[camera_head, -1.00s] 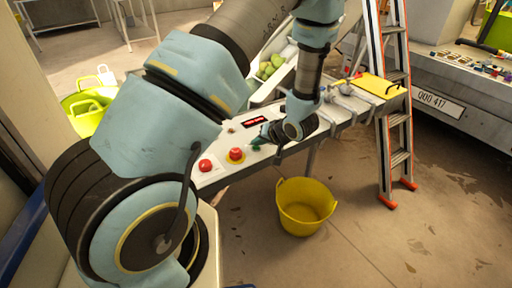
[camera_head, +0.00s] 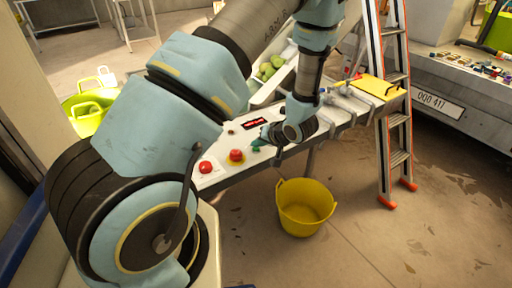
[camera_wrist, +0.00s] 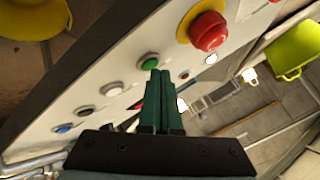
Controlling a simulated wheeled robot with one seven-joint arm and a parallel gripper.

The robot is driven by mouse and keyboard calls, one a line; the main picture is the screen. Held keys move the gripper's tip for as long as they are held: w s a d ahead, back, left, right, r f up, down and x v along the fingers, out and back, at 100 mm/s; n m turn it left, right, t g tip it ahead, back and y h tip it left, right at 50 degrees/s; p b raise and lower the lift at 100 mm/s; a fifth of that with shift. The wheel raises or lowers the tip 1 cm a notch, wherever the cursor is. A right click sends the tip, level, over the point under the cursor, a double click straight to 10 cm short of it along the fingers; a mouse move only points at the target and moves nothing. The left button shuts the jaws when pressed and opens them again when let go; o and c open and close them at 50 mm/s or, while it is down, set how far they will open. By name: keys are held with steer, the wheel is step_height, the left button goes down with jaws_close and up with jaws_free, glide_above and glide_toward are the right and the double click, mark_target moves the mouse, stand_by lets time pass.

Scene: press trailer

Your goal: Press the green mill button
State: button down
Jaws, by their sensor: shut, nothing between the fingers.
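The green button (camera_wrist: 149,62) is a round cap in a pale ring on the light panel, in the wrist view. My gripper (camera_wrist: 160,74) has its two dark green fingers together and empty. Its tips lie just below and right of the button in that view, very close to it. I cannot tell whether they touch it. In the head view my wrist is over the panel (camera_head: 213,178), and a small green patch shows by the fingers. I cannot tell there whether it is button or finger.
A red mushroom button on a yellow plate (camera_wrist: 207,32) sits beside the green one. White (camera_wrist: 112,89) and blue (camera_wrist: 64,128) buttons lie on the other side. The head view shows another red button (camera_head: 205,167), a yellow bucket (camera_head: 305,207) below and a ladder (camera_head: 398,130) at the right.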

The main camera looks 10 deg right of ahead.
mark_target(258, 150)
steer(key=shift+r+p, duration=0.4)
steer(key=shift+r, duration=0.1)
steer(key=shift+r, duration=0.1)
step_height(258, 150, up, 5)
steer(key=p, duration=0.5)
stand_by(0.6)
